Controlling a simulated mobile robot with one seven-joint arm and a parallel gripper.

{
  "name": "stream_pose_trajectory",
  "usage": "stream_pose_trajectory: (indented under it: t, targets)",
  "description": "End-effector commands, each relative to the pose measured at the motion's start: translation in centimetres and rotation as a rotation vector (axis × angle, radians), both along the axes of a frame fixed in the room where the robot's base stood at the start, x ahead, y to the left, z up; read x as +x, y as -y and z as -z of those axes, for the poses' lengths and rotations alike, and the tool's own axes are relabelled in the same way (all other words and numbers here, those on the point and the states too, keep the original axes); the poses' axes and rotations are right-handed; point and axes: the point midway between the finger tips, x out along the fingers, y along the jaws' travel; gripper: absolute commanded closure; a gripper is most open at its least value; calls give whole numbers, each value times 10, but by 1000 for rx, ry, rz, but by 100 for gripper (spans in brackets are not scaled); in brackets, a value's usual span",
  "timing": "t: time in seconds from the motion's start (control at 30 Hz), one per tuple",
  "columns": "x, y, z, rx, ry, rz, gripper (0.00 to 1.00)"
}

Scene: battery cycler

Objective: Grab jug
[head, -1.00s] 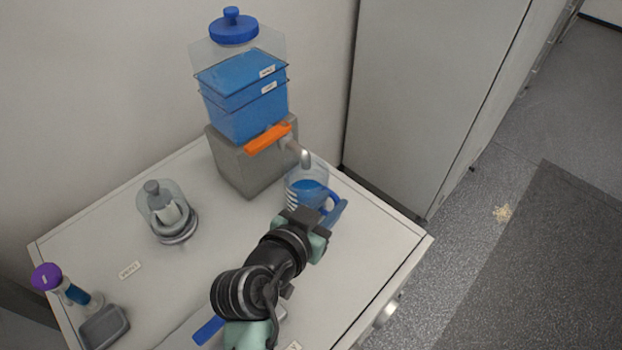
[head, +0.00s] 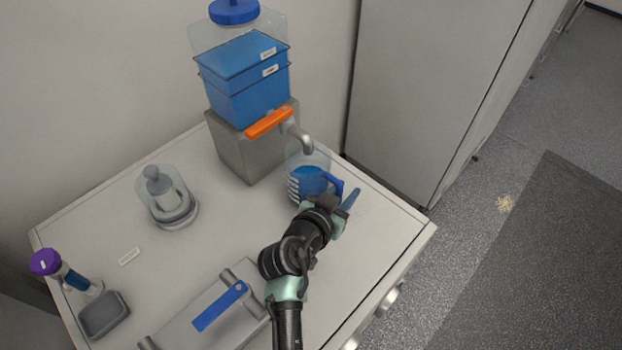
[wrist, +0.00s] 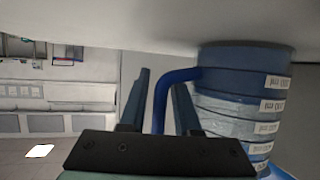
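The jug (head: 308,183) is a clear measuring jug with blue in it and a blue handle. It stands upright on the worktop under the metal spout. In the wrist view, which looks upside down, the jug (wrist: 240,105) fills the right side, with white graduation labels. Its blue handle (wrist: 163,97) lies between the two fingers of my gripper (wrist: 158,100). The fingers stand apart, with a visible gap to the handle on the left side. In the head view my gripper (head: 340,198) is at the handle side of the jug, partly hiding it.
A blue-filled tank (head: 245,90) with an orange tap lever (head: 268,122) sits on a grey block (head: 240,150) behind the jug. A cabinet (head: 430,90) is at right.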

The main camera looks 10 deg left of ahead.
Motion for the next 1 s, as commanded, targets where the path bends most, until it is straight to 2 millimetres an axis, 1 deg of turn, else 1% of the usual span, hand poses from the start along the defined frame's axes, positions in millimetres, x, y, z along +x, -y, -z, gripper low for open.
stream_pose_trajectory:
  t: [0.23, 0.27, 0.4, 0.43, 1.0]
  targets:
    - [2, 1, 1, 0, 0, 0, 69]
    - [2, 1, 1, 0, 0, 0, 71]
    - [2, 1, 1, 0, 0, 0, 96]
    - [2, 1, 1, 0, 0, 0, 100]
    - [2, 0, 1, 0, 0, -1, 100]
